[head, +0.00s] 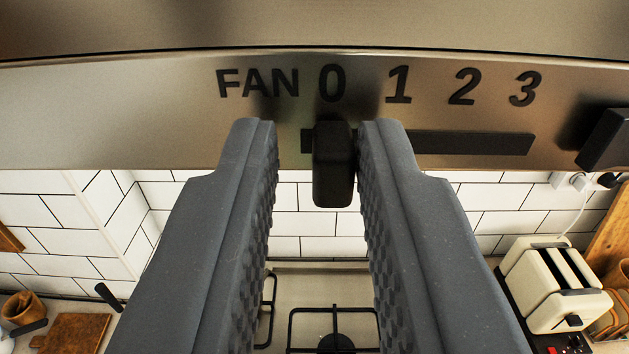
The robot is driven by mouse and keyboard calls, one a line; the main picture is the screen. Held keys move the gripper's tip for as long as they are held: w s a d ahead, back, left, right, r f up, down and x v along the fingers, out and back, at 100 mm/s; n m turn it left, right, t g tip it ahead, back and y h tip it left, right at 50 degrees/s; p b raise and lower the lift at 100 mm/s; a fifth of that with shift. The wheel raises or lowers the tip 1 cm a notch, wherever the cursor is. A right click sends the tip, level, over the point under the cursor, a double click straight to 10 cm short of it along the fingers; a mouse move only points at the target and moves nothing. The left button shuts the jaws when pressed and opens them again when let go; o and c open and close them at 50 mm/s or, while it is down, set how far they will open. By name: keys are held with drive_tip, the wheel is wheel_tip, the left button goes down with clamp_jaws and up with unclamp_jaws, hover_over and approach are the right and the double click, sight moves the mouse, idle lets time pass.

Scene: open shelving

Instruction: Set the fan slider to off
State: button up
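The black fan slider knob (333,175) sits at the left end of its dark slot (470,143), right below the "0" mark on the steel hood panel (120,115). The marks "1", "2" and "3" run to the right of it. My gripper (318,135) is open, with one grey finger on each side of the knob. A gap shows between the left finger and the knob. The right finger is very close to the knob's right side; I cannot tell whether it touches.
Another black knob (607,140) sticks out at the panel's right edge. Below are a hob (333,325), a cream toaster (553,285) at the right and a wooden board (75,333) at the lower left. White tiles cover the wall behind.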

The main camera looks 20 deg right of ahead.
drive_tip(key=b+v, duration=0.5)
drive_tip(key=v, duration=0.8)
drive_tip(key=shift+s+b, duration=0.3)
drive_tip(key=shift+s, duration=0.05)
drive_tip(key=shift+a, duration=0.1)
idle(0.3)
drive_tip(key=s+a+f+n+g+y+b, duration=0.1)
drive_tip(key=s+a+f+b, duration=0.3)
drive_tip(key=s, duration=0.7)
drive_tip(key=s+a+f+n+g+y+b, duration=0.1)
drive_tip(key=s+a+f+n+y+b, duration=0.1)
drive_tip(key=s+a+f, duration=0.5)
drive_tip(key=s+a+y+b, duration=0.1)
drive_tip(key=s+a+y, duration=0.1)
drive_tip(key=s, duration=0.3)
drive_tip(key=shift+s+a+f+b, duration=0.2)
drive_tip(key=shift+s+f+b, duration=0.1)
drive_tip(key=shift+b, duration=0.1)
